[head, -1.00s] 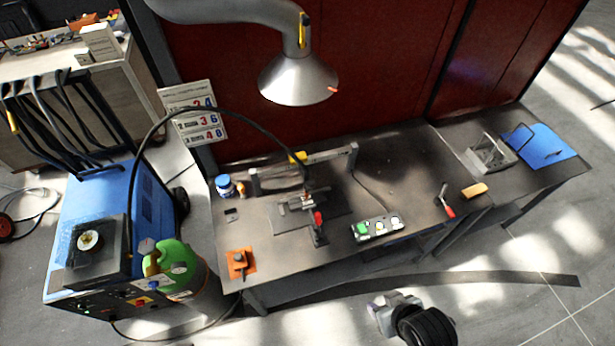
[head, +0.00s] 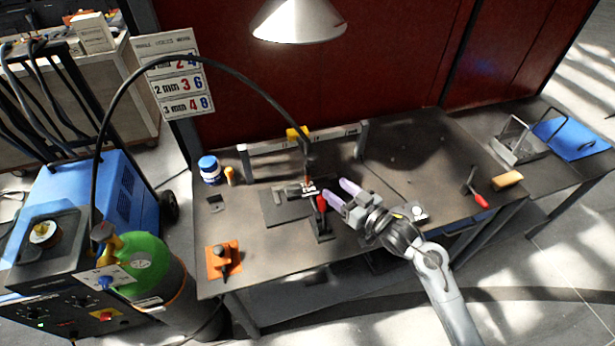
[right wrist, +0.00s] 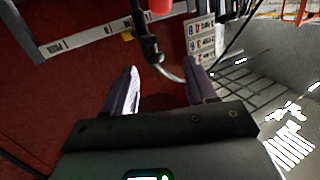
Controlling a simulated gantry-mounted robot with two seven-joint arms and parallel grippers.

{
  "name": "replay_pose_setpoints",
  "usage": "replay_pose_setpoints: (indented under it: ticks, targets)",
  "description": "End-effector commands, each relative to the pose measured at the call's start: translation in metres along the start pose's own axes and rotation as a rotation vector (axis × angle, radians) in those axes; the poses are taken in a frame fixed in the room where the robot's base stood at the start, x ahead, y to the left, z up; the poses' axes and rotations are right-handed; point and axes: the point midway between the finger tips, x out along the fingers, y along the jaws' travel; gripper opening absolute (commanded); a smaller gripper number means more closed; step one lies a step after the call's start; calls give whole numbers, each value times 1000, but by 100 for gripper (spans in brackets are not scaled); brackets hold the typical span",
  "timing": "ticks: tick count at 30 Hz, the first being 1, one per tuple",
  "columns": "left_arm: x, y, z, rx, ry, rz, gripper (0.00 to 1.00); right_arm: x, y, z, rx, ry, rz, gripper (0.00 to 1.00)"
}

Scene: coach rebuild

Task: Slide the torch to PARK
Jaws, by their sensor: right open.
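The torch (head: 309,158) is dark and hangs at the end of a black cable, below the yellow carriage (head: 297,133) on the pale rail (head: 332,133). The carriage is near the middle of the rail, whose small label writing I cannot read. My right gripper (head: 338,190) is open and empty, to the right of and nearer than the torch, apart from it. In the right wrist view the torch (right wrist: 147,47) shows ahead of the open fingers (right wrist: 162,90), beside the rail (right wrist: 95,37). My left gripper is not in view.
A clamp with a red handle (head: 321,203) stands close to my right fingertips. My arm partly hides the button box (head: 418,212). A hammer (head: 474,190) lies at the right. A lamp-like hood (head: 298,22) hangs above.

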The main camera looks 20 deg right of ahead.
Motion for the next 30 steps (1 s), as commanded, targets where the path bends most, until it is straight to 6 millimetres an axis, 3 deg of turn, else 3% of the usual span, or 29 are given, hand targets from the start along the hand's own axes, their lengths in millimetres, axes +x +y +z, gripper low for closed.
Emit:
replay_pose_setpoints:
  ticks: [1,6,14,30]
  targets:
    - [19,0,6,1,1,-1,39,7,6,2,-15,25,4,56]
    - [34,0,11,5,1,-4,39,16,13,-18,-43,76,7,56]
    - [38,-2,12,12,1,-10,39,35,14,-29,-49,95,8,56]
    - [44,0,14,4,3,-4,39,113,15,-35,-48,92,8,56]
